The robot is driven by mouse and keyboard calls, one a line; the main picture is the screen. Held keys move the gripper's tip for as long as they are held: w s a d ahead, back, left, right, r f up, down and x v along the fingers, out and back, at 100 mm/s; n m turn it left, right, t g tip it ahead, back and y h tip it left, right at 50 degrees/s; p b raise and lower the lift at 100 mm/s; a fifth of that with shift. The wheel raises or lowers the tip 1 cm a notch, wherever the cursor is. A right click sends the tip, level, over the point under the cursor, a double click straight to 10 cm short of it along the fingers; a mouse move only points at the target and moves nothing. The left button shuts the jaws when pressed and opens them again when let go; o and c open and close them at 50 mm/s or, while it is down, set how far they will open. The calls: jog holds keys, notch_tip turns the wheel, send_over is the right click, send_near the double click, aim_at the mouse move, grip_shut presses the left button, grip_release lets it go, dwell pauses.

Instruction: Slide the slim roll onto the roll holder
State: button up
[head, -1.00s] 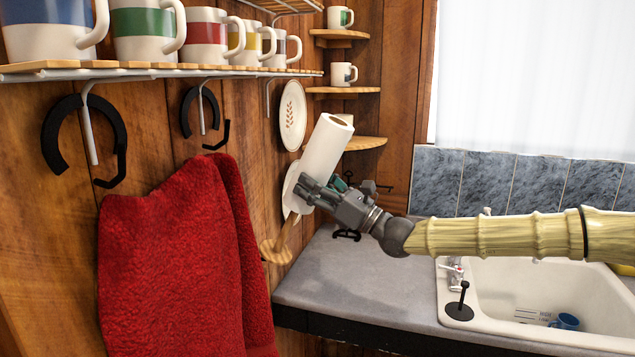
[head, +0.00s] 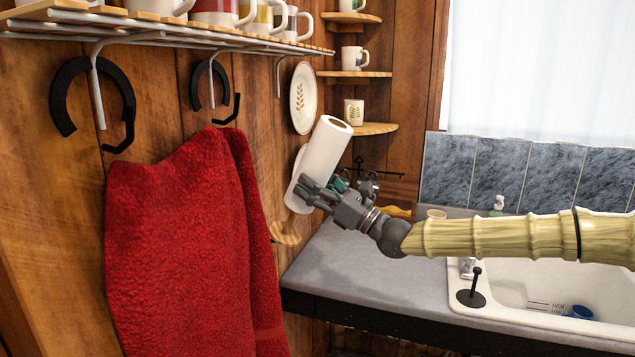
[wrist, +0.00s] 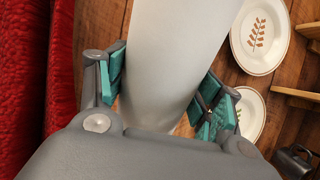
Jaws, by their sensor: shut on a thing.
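A slim white roll (head: 325,155) with a brown core opening is tilted, its top leaning right. My gripper (head: 318,192) is shut around its lower part. In the wrist view the roll (wrist: 175,60) stands between the teal finger pads of my gripper (wrist: 165,100). A wooden piece on the wall (head: 285,233), which looks like the roll holder, shows just below the roll's lower end, roughly in line with it. The roll's lower opening is hidden, so I cannot tell whether the holder's rod is inside it.
A red towel (head: 185,240) hangs left of the roll. Wall plates (head: 303,98) are close behind it. A mug shelf (head: 160,32) with black hooks is at upper left. The grey counter (head: 345,275) below is mostly clear; a black stand (head: 471,297) is by the sink (head: 510,308).

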aim_at(303, 207)
jog(key=shift+w+a+f+b, duration=0.15)
jog(key=shift+a+f+b, duration=0.4)
jog(key=shift+f, duration=0.5)
jog(key=shift+w+a+f+b, duration=0.15)
jog(key=shift+a+f+b, duration=0.2)
jog(key=shift+f+b, duration=0.45)
jog(key=shift+w+a+f+b, duration=0.15)
jog(key=shift+a+f+b, duration=0.3)
jog(key=shift+f, duration=0.8)
jog(key=o, duration=1.1)
jog(key=shift+f, duration=0.1)
jog(key=v, duration=1.2)
